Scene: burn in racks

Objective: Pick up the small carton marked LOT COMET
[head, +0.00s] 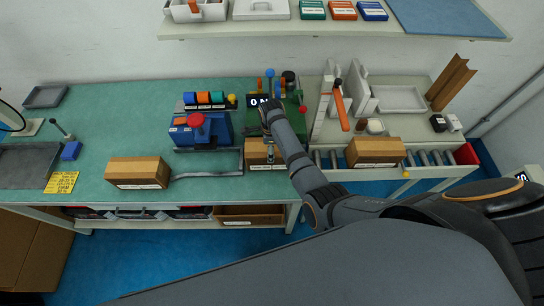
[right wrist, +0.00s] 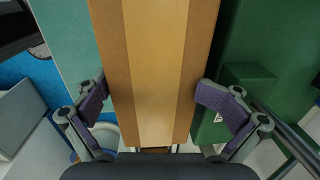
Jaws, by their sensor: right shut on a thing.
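A small brown carton (head: 259,151) with a pale label along its lower front is at the right end of the green bench, partly hidden by my right arm. In the right wrist view a carton with a lighter tape band (right wrist: 155,60) fills the middle, and my right gripper (right wrist: 151,92) is shut on it, one purple-padded finger on each side. Two more cartons show: one (head: 138,171) on the bench at left, one (head: 375,151) on the roller conveyor at right. Their labels are too small to read. My left gripper is out of view.
A blue fixture with a red knob (head: 196,122) stands left of the held carton, with a grey tray strip (head: 207,164) before it. A green machine (head: 297,121) is close on the right. A white stand with an orange lever (head: 341,104) rises beyond. A shelf (head: 330,27) overhangs the back.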

